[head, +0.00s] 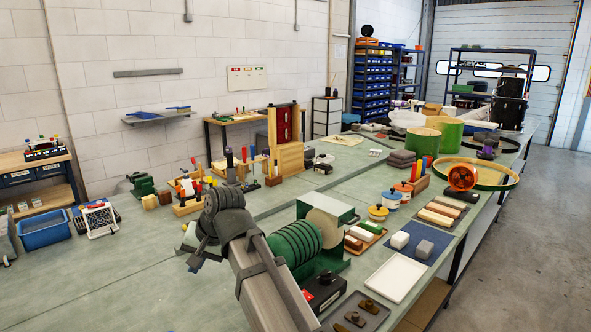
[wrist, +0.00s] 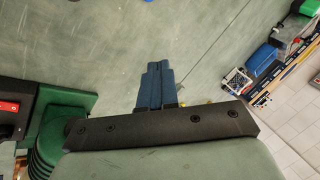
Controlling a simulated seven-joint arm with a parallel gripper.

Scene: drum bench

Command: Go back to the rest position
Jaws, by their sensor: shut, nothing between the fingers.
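My gripper (wrist: 156,66) shows in the wrist view as two blue fingers side by side, shut together with nothing between them. Bare grey-green bench top (wrist: 75,45) lies beyond the fingertips. In the head view my grey arm reaches up from the bottom middle over the bench (head: 120,270). The fingers cannot be made out clearly there.
A green machine (head: 300,245) stands close right of my arm; its green body also shows at left in the wrist view (wrist: 62,110). A white tray (head: 395,278), paint pots and blocks lie further right. A blue bin (head: 44,232) is far left.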

